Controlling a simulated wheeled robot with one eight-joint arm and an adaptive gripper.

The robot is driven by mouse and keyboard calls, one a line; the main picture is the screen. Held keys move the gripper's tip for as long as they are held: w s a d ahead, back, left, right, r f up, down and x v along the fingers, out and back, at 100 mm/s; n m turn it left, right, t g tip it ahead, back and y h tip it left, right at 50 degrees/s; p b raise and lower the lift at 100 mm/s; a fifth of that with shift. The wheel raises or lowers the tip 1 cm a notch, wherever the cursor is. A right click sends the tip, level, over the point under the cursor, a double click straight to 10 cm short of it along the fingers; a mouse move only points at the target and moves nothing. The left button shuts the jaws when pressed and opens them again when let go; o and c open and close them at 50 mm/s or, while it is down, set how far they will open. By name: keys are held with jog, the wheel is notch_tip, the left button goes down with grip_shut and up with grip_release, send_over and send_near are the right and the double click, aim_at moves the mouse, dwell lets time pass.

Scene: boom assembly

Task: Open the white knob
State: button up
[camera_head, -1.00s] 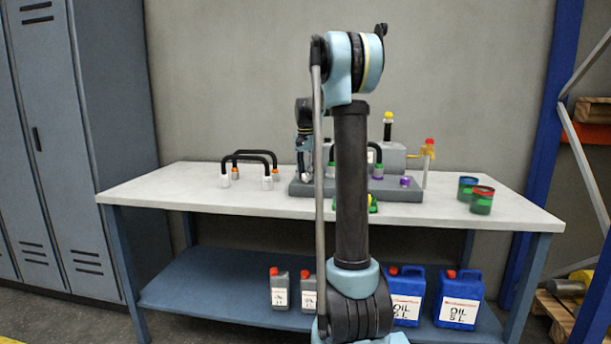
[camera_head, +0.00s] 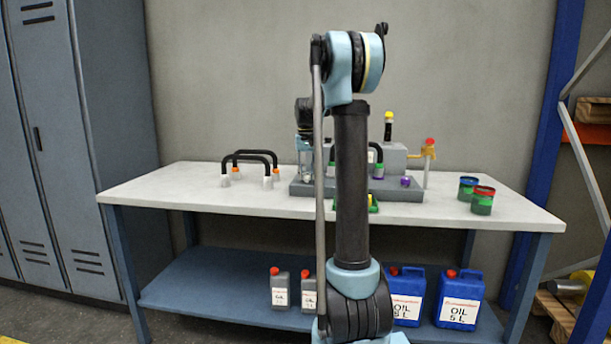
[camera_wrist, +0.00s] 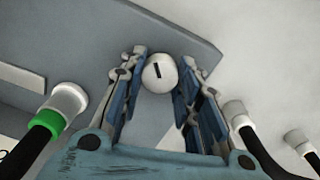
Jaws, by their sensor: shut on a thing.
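The white knob (camera_wrist: 159,73) shows in the wrist view as a round white cap with a dark slot mark, at the edge of a grey block (camera_wrist: 170,28). My gripper (camera_wrist: 158,80) has its two blue-grey fingers on either side of the knob, shut on it. In the head view my gripper (camera_head: 305,165) is at the left end of the grey assembly base (camera_head: 400,194) on the table. The knob is hidden there by my gripper and arm.
In the wrist view a green-ringed hose end (camera_wrist: 58,110) is close at left and white hose ends (camera_wrist: 235,110) at right. Two cans (camera_head: 481,200) stand at the table's right.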

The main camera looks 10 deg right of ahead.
jog(key=shift+w, duration=0.15)
jog(key=o, duration=1.1)
notch_tip(320, 180, up, 12)
jog(key=shift+a+f, duration=0.1)
jog(key=shift+a, duration=0.05)
